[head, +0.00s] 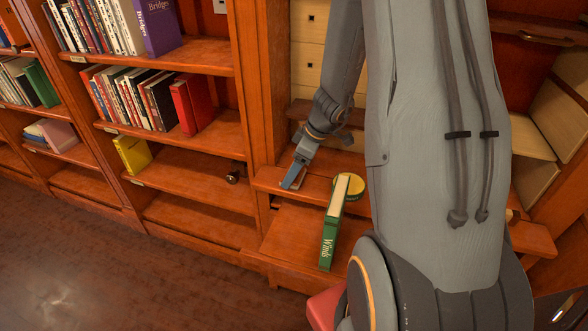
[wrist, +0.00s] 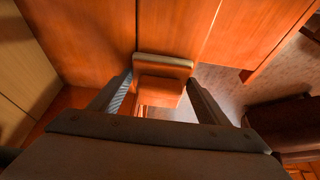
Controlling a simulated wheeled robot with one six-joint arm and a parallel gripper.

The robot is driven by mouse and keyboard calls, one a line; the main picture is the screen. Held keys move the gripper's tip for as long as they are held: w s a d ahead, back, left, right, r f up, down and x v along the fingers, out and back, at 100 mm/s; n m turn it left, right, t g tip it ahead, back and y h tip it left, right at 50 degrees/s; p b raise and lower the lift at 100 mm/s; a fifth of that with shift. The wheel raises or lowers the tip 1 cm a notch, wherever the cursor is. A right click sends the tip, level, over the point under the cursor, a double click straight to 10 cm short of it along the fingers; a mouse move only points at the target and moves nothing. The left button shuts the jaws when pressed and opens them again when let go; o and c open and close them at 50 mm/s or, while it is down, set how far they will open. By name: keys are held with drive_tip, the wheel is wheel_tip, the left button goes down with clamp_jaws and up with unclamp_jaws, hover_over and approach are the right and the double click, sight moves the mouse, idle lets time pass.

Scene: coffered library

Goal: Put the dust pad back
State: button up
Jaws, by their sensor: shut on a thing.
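My gripper (head: 293,180) is low over the wooden ledge (head: 268,183) in the head view, left of a yellow round thing. In the wrist view my gripper (wrist: 161,88) has a finger on each side of a small block with a pale rim and an orange-brown face, which I take to be the dust pad (wrist: 164,67). The gripper is shut on it. In the head view the fingers mostly hide the pad. I cannot tell whether the pad touches the ledge.
A green book (head: 330,239) marked "Winds" and the yellow round thing (head: 349,184) are right of my gripper. Bookshelves with books, including a yellow book (head: 132,155), stand left, with a small dark object (head: 234,173) on one shelf. The floor (head: 110,265) at lower left is clear.

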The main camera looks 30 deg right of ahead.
drive_tip(key=shift+f+b, duration=0.15)
drive_tip(key=shift+b, duration=0.15)
drive_tip(key=o, duration=0.9)
drive_tip(key=shift+r+p, duration=0.3)
drive_tip(key=shift+p, duration=0.1)
drive_tip(key=b+v, duration=0.1)
drive_tip(key=v, duration=1)
drive_tip(key=shift+s+a+m+g+h, duration=0.5)
drive_tip(key=shift+s+a+m, duration=1)
drive_tip(key=shift+s+a, duration=0.95)
drive_tip(key=shift+s+a+m+g+h, duration=0.5)
drive_tip(key=shift+s+a+m, duration=1)
drive_tip(key=shift+s+a, duration=0.95)
drive_tip(key=shift+s+a+m+g+h, duration=0.5)
drive_tip(key=shift+s+a+m, duration=1)
drive_tip(key=shift+s+a, duration=0.95)
drive_tip(key=shift+d, duration=0.15)
